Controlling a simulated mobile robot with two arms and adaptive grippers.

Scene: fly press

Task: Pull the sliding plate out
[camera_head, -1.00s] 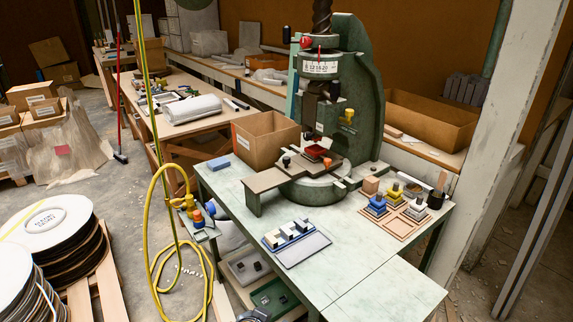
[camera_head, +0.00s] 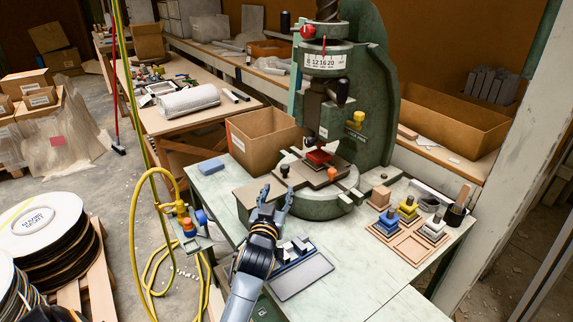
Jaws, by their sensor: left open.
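The sliding plate (camera_head: 314,173) lies on the round base of the green fly press (camera_head: 375,85), under the ram. It has a small black knob (camera_head: 284,170) at its left and a red block (camera_head: 319,157) on it. A brown guide strip (camera_head: 246,194) reaches out to the left from the press base. My left gripper (camera_head: 275,194) is open and empty, fingers up, in front of the plate and near the black knob, apparently apart from it. It hides part of the strip. My right gripper is not in view.
A cardboard box (camera_head: 264,140) stands left of the press. A blue and grey fixture with a flat plate (camera_head: 301,277) lies beside my left forearm. A wooden tray (camera_head: 415,250) with coloured stacked pieces stands at the right. A blue block (camera_head: 211,166) lies at the table's left edge.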

